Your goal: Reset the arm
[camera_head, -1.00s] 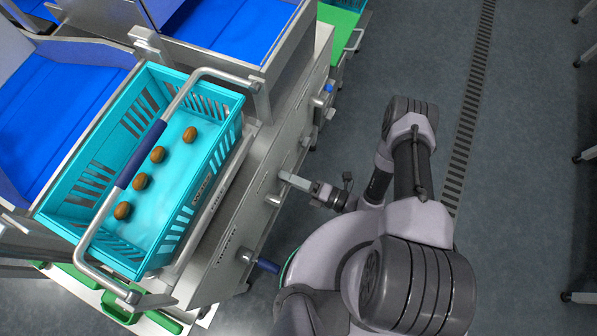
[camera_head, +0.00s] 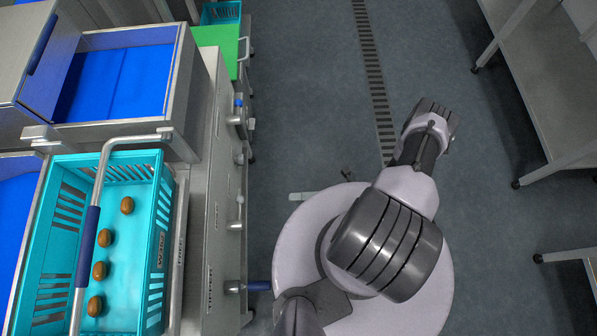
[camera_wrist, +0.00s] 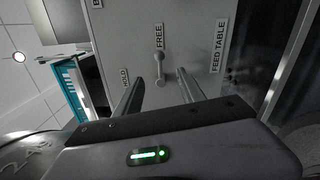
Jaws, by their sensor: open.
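My gripper (camera_wrist: 160,76) is open and empty in the wrist view, its two fingers spread apart. Past them stands a grey panel (camera_wrist: 190,25) with a small lever (camera_wrist: 159,68) under the label FREE. The lever appears between the fingers in the picture, with no visible contact. In the head view, only a light fingertip part of my gripper (camera_head: 302,196) shows beside my round base, over the floor and right of the cabinet. My arm hides the rest.
A teal crate (camera_head: 157,285) with several brown dates (camera_head: 105,238) sits at left, under a metal bar with a blue grip (camera_head: 87,245). Knobs and a blue-ended handle (camera_head: 258,286) stick out from the cabinet side.

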